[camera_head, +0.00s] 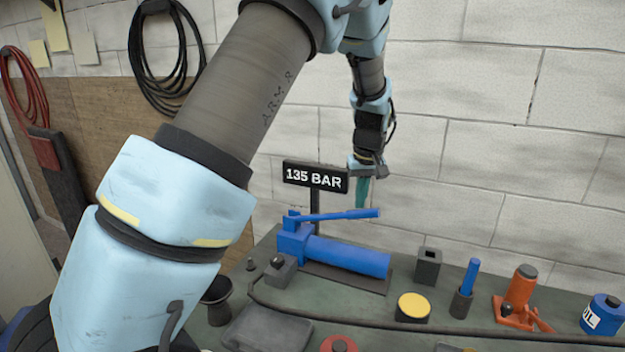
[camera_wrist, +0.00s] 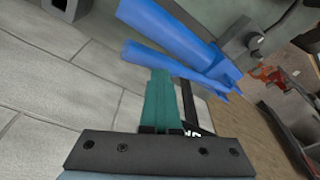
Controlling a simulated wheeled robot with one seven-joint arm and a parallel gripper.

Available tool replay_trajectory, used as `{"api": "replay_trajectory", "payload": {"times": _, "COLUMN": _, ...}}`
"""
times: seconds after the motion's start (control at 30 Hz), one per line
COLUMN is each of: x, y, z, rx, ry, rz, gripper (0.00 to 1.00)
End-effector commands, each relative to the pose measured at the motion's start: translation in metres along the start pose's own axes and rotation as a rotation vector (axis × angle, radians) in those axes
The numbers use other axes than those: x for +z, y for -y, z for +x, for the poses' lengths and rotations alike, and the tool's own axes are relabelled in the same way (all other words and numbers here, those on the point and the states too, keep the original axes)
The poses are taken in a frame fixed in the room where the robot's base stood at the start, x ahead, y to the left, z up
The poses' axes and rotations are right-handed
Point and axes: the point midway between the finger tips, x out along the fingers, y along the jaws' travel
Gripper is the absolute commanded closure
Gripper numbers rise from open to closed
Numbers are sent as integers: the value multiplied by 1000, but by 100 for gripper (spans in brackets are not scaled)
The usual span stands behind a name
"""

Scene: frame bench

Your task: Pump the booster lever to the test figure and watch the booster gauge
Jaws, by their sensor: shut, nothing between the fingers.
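The booster is a blue pump with a horizontal cylinder (camera_head: 348,256) and a blue lever (camera_head: 335,215) above it, slanting slightly up to the right. My gripper (camera_head: 362,200) points down with its teal fingers shut and empty. In the head view its tips overlap the lever near the free end; whether they touch cannot be told. In the wrist view the shut fingers (camera_wrist: 158,95) end beside the lever (camera_wrist: 180,62), with the cylinder (camera_wrist: 170,25) beyond. A black sign (camera_head: 315,177) behind the pump reads 135 BAR. I cannot make out a gauge dial or needle.
Right of the pump on the green bench stand a grey square block (camera_head: 428,267), a yellow-topped round can (camera_head: 413,307), a blue-handled tool (camera_head: 467,285), an orange jack (camera_head: 518,295) and a blue oil can (camera_head: 602,315). A dark hose (camera_head: 370,325) runs along the front. The block wall is close behind.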

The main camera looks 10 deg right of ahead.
Motion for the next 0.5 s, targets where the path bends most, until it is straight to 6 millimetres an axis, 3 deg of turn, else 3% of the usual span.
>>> {"api": "replay_trajectory", "payload": {"times": 0.27, "x": 0, "y": 0, "z": -1, "rx": 0, "ry": 1, "rz": 1, "gripper": 100}}
{"api": "replay_trajectory", "payload": {"times": 0.5, "x": -4, "y": 0, "z": -20, "rx": 0, "ry": 1, "rz": 1, "gripper": 100}}
